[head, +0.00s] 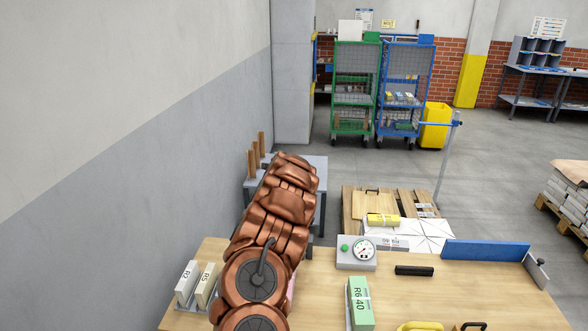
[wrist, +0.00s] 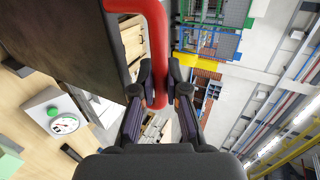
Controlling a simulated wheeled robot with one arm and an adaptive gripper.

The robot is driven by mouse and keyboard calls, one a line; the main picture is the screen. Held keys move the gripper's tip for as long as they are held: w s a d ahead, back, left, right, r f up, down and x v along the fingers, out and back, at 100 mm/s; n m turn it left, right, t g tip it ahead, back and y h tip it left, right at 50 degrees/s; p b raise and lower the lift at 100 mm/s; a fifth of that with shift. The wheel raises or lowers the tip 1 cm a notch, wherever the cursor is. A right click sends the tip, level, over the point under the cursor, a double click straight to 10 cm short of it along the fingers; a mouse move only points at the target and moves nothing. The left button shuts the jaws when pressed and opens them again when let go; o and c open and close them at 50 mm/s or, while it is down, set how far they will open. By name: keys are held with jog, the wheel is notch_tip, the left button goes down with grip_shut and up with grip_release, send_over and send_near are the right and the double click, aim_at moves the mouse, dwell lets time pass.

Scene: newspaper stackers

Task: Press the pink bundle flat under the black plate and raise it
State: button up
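A red handle (wrist: 158,40) runs down in the wrist view between the two fingers of my gripper (wrist: 160,75). The fingers lie close against both sides of it, closed on it. A large dark surface (wrist: 60,40), seemingly the black plate, fills the upper left of the wrist view beside the handle. In the head view my copper-coloured arm covers the press area and my gripper. Only a thin pink sliver, perhaps the pink bundle (head: 291,290), shows at the arm's right edge. Whether it is pressed flat is hidden.
A gauge box (head: 357,253) with a green button stands on the wooden table (head: 450,290). A green bundle (head: 360,303), a black block (head: 414,271) and yellow-handled tools lie near it. White and beige bundles (head: 196,284) stand at the left. A blue rail (head: 486,250) borders the back right.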

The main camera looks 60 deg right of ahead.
jog(key=o, duration=0.3)
jog(key=shift+w+a, duration=0.15)
jog(key=shift+w, duration=0.1)
jog(key=shift+o, duration=0.9)
jog(key=shift+s, duration=0.15)
jog(key=shift+s+r, duration=0.1)
jog(key=v, duration=1.1)
jog(key=shift+a+r, duration=0.2)
jog(key=shift+a, duration=0.1)
